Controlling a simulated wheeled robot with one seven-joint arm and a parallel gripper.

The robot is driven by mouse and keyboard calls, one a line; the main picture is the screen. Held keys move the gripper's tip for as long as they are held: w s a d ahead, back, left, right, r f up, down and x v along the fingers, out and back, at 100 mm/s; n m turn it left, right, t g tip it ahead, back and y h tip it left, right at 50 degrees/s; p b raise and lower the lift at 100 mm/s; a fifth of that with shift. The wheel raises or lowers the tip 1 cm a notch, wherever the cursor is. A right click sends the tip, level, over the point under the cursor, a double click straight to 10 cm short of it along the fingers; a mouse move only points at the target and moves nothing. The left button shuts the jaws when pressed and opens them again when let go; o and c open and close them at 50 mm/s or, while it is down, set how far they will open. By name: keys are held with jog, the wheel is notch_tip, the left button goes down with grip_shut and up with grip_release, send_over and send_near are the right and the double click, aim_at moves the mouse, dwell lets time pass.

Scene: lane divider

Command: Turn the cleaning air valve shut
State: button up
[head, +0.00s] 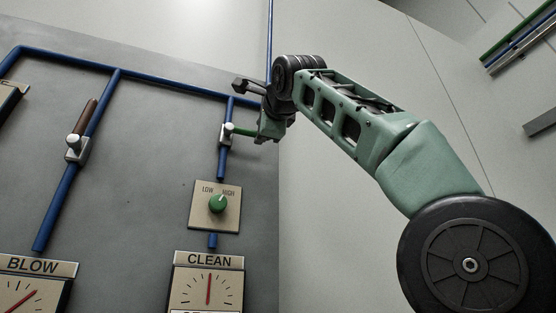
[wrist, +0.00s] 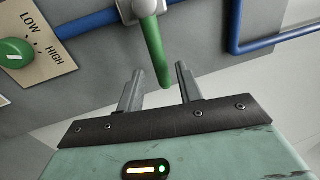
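The cleaning air valve (head: 226,134) sits on the vertical blue pipe above the CLEAN gauge. Its green handle (head: 243,132) points right, across the pipe, toward my gripper. In the wrist view the green handle (wrist: 153,48) hangs down from the grey valve body (wrist: 139,9), and its end lies between my two fingertips. My gripper (wrist: 160,72) is open, with a gap on both sides of the handle. In the head view my gripper (head: 266,128) is right of the valve; its fingers are hard to make out there.
A LOW/HIGH panel (head: 202,219) with a green knob (head: 218,203) is below the valve, above the CLEAN gauge (head: 208,289). A second valve (head: 75,146) with a brown handle is on the left pipe above the BLOW gauge. Blue pipe (head: 170,84) runs above. Open space lies right of the panel board.

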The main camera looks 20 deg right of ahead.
jog(key=s+f+b, duration=0.2)
jog(key=s+b, duration=0.2)
jog(key=s, duration=0.9)
jog(key=shift+a+f+b, duration=0.25)
jog(key=shift+f+b, duration=0.1)
jog(key=shift+b, duration=0.05)
